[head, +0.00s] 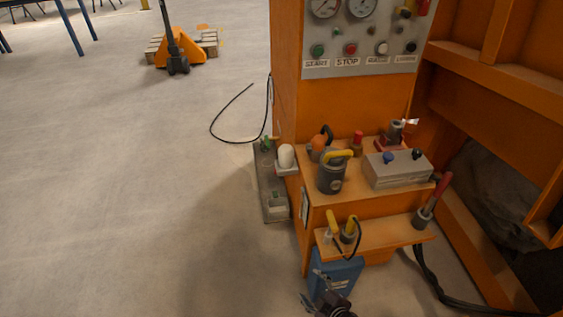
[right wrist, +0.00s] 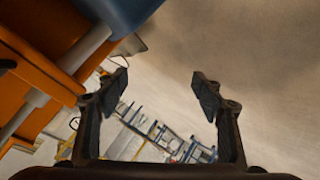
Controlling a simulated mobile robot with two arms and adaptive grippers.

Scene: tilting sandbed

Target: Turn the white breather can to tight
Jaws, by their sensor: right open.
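The white breather can (head: 286,156) is a small white cylinder. It stands upright on a small ledge at the left side of the orange machine, beside the shelf, in the head view. How tight it sits cannot be told. My right gripper (head: 332,304) is at the bottom of the head view, low in front of the machine and well below the can. In the right wrist view the right gripper (right wrist: 160,82) is open, with nothing between its fingers. The can is not seen in that view. My left gripper is not in view.
The orange shelf (head: 323,202) holds a grey canister with a yellow handle (head: 332,172) and a grey box (head: 398,168). A lower ledge (head: 385,236) holds yellow-handled tools. Open floor (head: 150,180) lies left; a black cable (head: 225,138) curls there.

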